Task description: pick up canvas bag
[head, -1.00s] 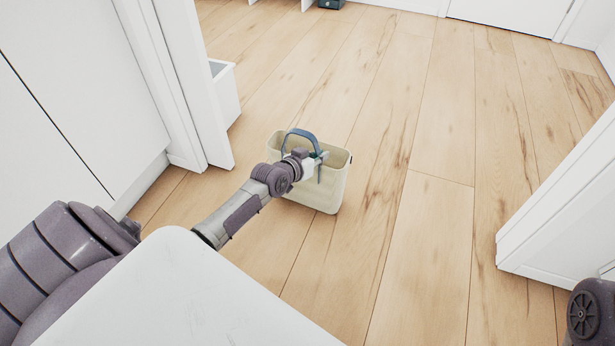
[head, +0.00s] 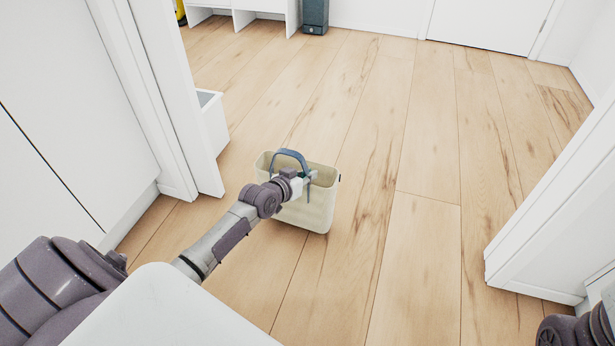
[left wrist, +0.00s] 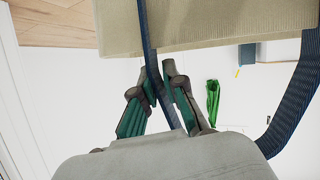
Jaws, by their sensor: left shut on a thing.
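The canvas bag (head: 316,208) is cream with blue strap handles. It is upright over the wooden floor in the middle of the head view; I cannot tell whether its base touches the floor. My left gripper (head: 307,178) is at the bag's near upper side. In the left wrist view the bag (left wrist: 210,25) fills the top, and my left gripper (left wrist: 163,88) has its fingers closed around a blue strap (left wrist: 147,35). My right gripper is not in view; only part of my right arm shows at the lower right.
A white door frame (head: 150,100) stands close on the left, with a white bin (head: 212,122) past it. A white panel edge (head: 545,225) is on the right. A dark grey box (head: 315,15) stands at the back. The floor between is clear.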

